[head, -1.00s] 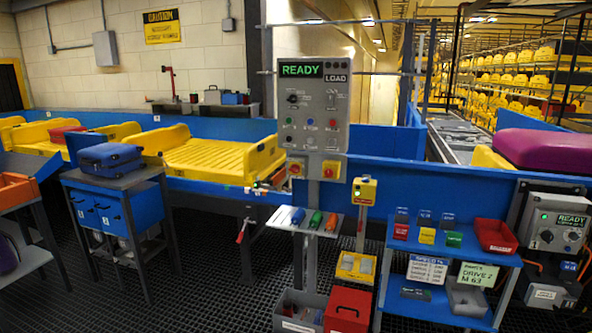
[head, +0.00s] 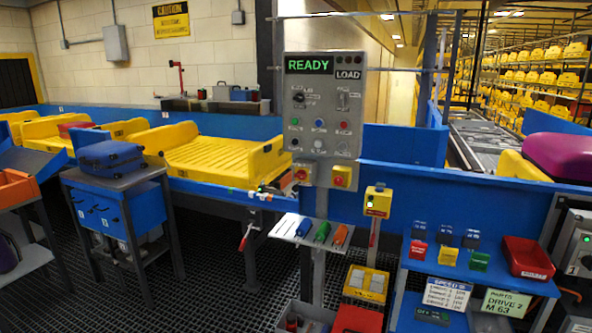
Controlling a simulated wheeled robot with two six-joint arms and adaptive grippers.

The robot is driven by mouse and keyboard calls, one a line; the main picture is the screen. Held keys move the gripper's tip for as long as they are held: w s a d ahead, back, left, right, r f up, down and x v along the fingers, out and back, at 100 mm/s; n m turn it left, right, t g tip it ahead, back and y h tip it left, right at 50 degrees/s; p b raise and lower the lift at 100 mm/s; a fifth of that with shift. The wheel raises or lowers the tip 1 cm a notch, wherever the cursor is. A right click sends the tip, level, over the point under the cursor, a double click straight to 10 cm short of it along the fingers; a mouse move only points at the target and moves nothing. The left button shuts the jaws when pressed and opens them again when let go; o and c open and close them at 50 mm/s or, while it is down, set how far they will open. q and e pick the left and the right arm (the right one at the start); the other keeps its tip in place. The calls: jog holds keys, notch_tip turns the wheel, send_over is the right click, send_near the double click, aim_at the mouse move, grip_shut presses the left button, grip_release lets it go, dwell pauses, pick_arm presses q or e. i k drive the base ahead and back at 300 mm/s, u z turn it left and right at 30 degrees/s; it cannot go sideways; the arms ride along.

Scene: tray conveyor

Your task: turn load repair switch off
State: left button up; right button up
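A grey control panel (head: 323,75) headed LOAD stands on a post in the middle of the head view. Its green display (head: 309,66) reads READY. A black rotary knob (head: 299,97) sits at upper left and a smaller switch (head: 343,101) at upper right. Neither of my grippers is in view.
A yellow tray (head: 225,155) lies on the blue conveyor behind, left of the panel. A shelf of coloured markers (head: 313,231) is below the panel. A blue stand (head: 475,268) with small blocks and a red bin (head: 528,258) is at right. Dark grating floor lies between.

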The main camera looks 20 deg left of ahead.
aim_at(301, 175)
jog(key=u, duration=0.15)
jog(key=i, duration=2.1)
